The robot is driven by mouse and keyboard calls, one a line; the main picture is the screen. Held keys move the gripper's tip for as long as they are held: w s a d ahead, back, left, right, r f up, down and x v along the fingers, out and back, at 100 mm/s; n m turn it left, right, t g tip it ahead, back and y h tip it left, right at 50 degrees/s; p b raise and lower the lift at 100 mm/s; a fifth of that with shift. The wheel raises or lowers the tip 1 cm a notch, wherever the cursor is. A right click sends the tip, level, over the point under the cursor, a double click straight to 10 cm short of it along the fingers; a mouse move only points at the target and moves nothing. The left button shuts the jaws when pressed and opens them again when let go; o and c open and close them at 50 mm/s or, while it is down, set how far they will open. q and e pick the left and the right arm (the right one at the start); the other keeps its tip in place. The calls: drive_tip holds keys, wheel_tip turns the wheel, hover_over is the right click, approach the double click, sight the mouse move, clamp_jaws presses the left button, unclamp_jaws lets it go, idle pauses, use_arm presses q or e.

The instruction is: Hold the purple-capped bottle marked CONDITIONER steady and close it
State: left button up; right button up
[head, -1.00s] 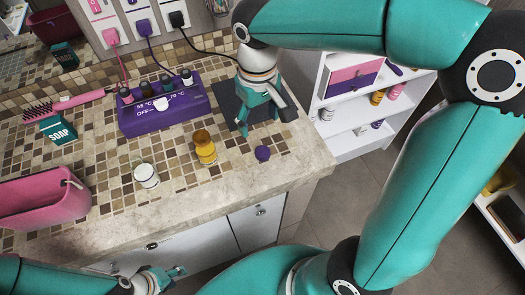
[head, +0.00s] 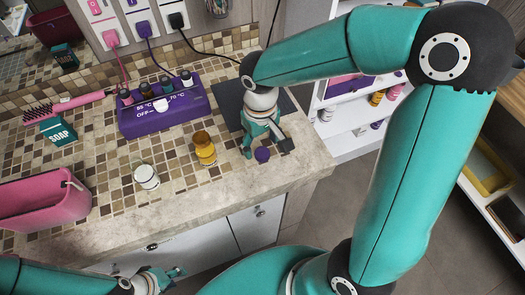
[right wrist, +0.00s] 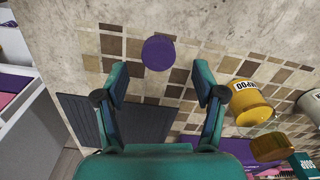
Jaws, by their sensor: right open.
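A round purple cap (head: 262,154) lies on the tiled counter near its front right corner. My right gripper (head: 267,147) is open above it. In the right wrist view the cap (right wrist: 158,53) shows just beyond and between the spread fingertips (right wrist: 161,78), apart from both. An amber bottle (head: 205,150) stands uncapped on the counter, left of the cap. In the right wrist view the bottle (right wrist: 250,103) shows a label of which I read only "POO"; I see no CONDITIONER marking. My left gripper (head: 168,279) is open and empty, low in front of the counter.
A white cup or jar (head: 146,176) stands left of the bottle. A purple heater box (head: 160,113) with several small jars is behind. A dark mat (head: 229,105) lies behind my right gripper. A pink bin (head: 45,203) and a soap box (head: 57,131) are at left.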

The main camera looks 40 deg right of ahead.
sight(262, 154)
drive_tip(key=shift+f, duration=1.45)
drive_tip(key=shift+d, duration=0.1)
drive_tip(key=c, duration=0.8)
